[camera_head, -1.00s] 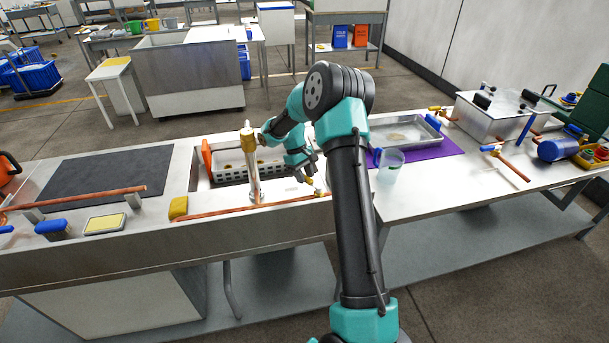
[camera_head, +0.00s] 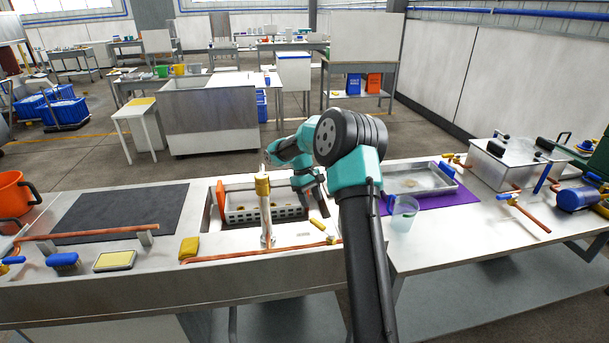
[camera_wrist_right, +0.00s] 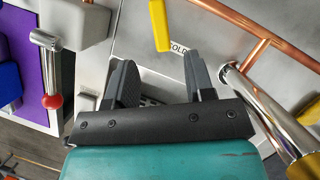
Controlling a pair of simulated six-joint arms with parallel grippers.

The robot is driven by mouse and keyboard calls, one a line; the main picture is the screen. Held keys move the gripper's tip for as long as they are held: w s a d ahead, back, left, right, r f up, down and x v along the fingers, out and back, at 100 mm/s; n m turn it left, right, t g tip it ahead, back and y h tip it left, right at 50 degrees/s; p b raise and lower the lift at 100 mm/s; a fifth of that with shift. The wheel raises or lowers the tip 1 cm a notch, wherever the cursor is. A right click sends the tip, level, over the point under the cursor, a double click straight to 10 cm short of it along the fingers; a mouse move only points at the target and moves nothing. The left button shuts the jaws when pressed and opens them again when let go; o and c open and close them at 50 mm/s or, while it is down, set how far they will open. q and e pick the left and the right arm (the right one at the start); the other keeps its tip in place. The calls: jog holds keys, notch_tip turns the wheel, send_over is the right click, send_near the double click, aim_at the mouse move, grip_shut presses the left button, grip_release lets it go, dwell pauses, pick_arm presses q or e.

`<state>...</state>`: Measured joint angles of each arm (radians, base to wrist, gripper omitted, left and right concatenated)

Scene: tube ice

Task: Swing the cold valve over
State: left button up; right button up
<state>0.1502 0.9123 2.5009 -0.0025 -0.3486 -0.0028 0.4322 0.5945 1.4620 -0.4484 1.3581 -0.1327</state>
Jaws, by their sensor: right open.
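The cold valve's yellow lever (camera_wrist_right: 159,25) shows at the top of the right wrist view, beside a label that reads "OLD" with its start covered. In the head view a small yellow piece (camera_head: 318,224), which looks like this lever, sits at the right end of the sink, near the copper pipe (camera_head: 285,250). My right gripper (camera_wrist_right: 158,66) is open and empty, its two fingers pointing toward the lever. The lever lies just beyond the fingertips and apart from them in the picture. In the head view my right gripper (camera_head: 319,208) hangs over the sink's right end. My left gripper is not in view.
A chrome faucet post (camera_head: 266,222) with a brass top stands left of my right gripper. A white basket (camera_head: 245,214) lies in the sink. A clear cup (camera_head: 404,214) stands to the right. A red-tipped chrome lever (camera_wrist_right: 50,72) shows at the wrist view's left.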

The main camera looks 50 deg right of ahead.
jog(key=v, duration=0.9)
jog(key=shift+c, duration=0.5)
jog(key=shift+s, duration=0.1)
jog(key=shift+c, duration=0.7)
jog(key=shift+s+d+f+m, duration=0.15)
jog(key=shift+d+f+m, duration=0.1)
jog(key=shift+m, duration=0.25)
jog(key=shift+c, duration=0.8)
jog(key=s+d+f+m, duration=0.1)
jog(key=m, duration=0.1)
jog(key=s+f+m+t+y, duration=0.1)
jog(key=m, duration=0.1)
jog(key=d+m+t+y, duration=0.1)
jog(key=m, duration=0.2)
jog(key=shift+s+d+f, duration=0.3)
jog(key=shift+s+f, duration=0.1)
grip_shut()
jog(key=shift+s+d+f+m+t+y, duration=0.35)
jog(key=shift+s+d+f+m+t, duration=0.15)
jog(key=shift+m, duration=1.15)
jog(key=shift+s+d+f+m+t+y, duration=0.35)
jog(key=shift+s+d+m+t, duration=0.2)
jog(key=shift+m, duration=1.15)
jog(key=shift+s+d+f+m+t+y, duration=0.3)
jog(key=shift+s+d+f+m+t, duration=0.25)
jog(key=shift+m, duration=1.1)
jog(key=shift+w+r, duration=0.1)
